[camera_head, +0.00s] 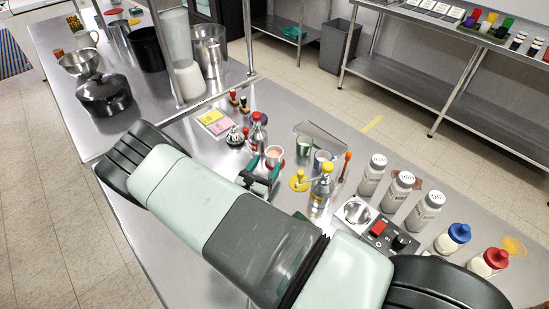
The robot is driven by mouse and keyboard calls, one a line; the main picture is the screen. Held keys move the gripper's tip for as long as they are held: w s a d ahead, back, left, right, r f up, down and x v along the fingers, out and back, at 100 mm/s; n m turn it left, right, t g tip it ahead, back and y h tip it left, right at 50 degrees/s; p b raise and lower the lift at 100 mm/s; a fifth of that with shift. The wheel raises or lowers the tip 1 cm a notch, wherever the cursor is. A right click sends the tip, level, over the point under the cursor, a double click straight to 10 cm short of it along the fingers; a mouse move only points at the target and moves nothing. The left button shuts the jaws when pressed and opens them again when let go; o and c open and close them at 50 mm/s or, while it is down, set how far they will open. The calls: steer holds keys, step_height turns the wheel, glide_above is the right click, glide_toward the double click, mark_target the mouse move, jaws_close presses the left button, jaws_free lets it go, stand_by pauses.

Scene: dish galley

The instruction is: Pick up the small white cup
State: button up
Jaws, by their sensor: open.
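A small white cup (275,152) with a pinkish inside stands upright on the steel table, near the middle of the view. My gripper (262,172) has dark green fingers and is open. It is just on the near side of the cup, and its fingertips overlap the cup's lower part in the picture. I cannot tell whether they touch it or reach around it. My arm's pale green and grey links cross the foreground and hide part of the table.
A green cup (304,145) and a blue-and-white cup (322,160) stand right of the white cup. A yellow-topped bottle (321,190) is close on the right, and a red-topped bottle (257,132) is behind left. Several white shakers (399,190) stand farther right.

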mark_target(270, 158)
steer(key=x, duration=0.4)
steer(key=shift+w+d, duration=0.15)
steer(key=shift+w, duration=0.2)
steer(key=shift+c, duration=0.3)
steer(key=c, duration=0.8)
steer(key=shift+r, duration=0.2)
steer(key=shift+r, duration=8.75)
steer(key=shift+r, duration=0.1)
